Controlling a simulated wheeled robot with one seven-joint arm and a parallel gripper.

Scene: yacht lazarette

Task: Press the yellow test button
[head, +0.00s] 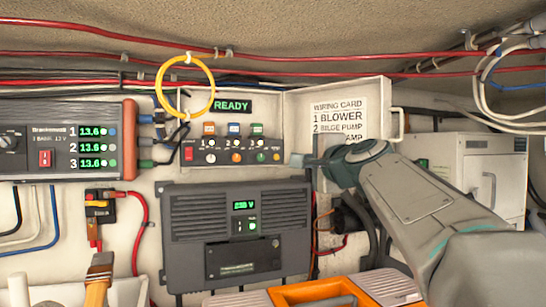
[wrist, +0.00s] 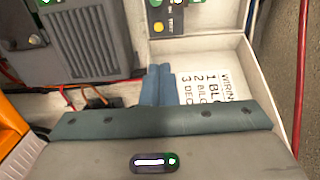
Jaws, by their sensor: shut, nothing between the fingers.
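A grey switch panel (head: 222,151) sits inside an open white box on the wall. The small round yellow button (head: 276,157) is at the panel's right end. It also shows in the wrist view (wrist: 159,28), just beyond my fingertips. My gripper (head: 298,160) is close to the box's right side, a little right of the yellow button. In the wrist view my gripper's two blue-grey fingers (wrist: 158,68) are together with nothing between them. A gap shows between fingertips and button in the wrist view; its depth is hard to tell.
The open lid with the wiring card (head: 338,118) stands right of the panel. A red switch (head: 188,153) and several knobs share the panel. A yellow cable loop (head: 212,100) hangs at upper left. A dark inverter (head: 238,275) is below, a charger (head: 62,170) at left.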

